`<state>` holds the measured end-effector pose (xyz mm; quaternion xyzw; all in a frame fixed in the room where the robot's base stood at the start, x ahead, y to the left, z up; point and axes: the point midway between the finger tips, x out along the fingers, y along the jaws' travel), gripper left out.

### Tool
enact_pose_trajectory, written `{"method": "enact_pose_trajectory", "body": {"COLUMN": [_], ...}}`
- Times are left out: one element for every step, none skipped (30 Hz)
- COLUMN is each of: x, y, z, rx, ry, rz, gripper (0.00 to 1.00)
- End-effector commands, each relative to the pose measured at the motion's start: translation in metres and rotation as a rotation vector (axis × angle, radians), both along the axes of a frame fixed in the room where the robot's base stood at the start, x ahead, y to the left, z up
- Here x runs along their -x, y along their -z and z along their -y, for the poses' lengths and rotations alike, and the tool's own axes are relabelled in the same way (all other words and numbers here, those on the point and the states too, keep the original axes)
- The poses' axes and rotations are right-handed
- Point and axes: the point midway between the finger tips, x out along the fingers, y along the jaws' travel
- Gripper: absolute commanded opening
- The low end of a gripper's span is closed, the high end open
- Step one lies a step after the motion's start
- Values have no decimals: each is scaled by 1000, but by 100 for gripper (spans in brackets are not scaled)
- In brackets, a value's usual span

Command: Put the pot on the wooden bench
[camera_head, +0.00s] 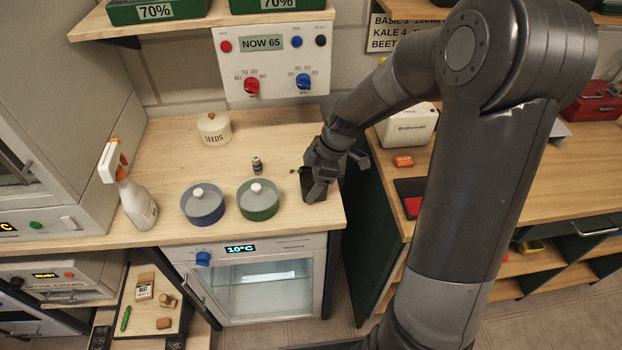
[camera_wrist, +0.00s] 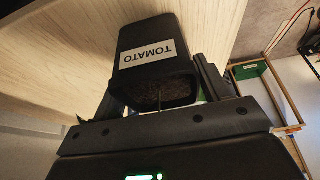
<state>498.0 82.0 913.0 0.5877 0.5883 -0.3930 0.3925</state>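The pot (camera_head: 314,187) is small and black, at the right end of the wooden bench (camera_head: 185,165) in the head view, partly hidden by my gripper (camera_head: 322,178). In the wrist view the pot (camera_wrist: 155,75) shows a white TOMATO label and dark soil with a thin stem. My gripper's fingers (camera_wrist: 158,95) lie along both sides of the pot and look closed on it. The pot's base is at or just over the bench's wood; I cannot tell if it touches.
A blue-rimmed dish (camera_head: 203,205), a green-rimmed dish (camera_head: 259,201), a small bottle (camera_head: 257,165), a seeds jar (camera_head: 214,129) and a spray bottle (camera_head: 131,190) stand on the bench. A gap separates it from the right-hand counter (camera_head: 480,190).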

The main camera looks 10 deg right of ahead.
Motion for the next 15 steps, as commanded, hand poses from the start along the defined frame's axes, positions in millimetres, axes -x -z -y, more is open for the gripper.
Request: {"method": "enact_pose_trajectory", "body": {"x": [0,0,0,0,0,0,0,0,0,0,0,0,0,0,-1], "y": [0,0,0,0,0,0,0,0,0,0,0,-1,-2,-3,-6], "z": [0,0,0,0,0,0,0,0,0,0,0,0,0,0,1], "rx": [0,0,0,0,0,0,0,0,0,0,0,0,0,1,1], "ry": [0,0,0,0,0,0,0,0,0,0,0,0,0,0,0], "rz": [0,0,0,0,0,0,0,0,0,1,1,1,1,2,3], "gripper": [74,76,80,82,84,85,85,85,85,85,85,85,85,85,85]}}
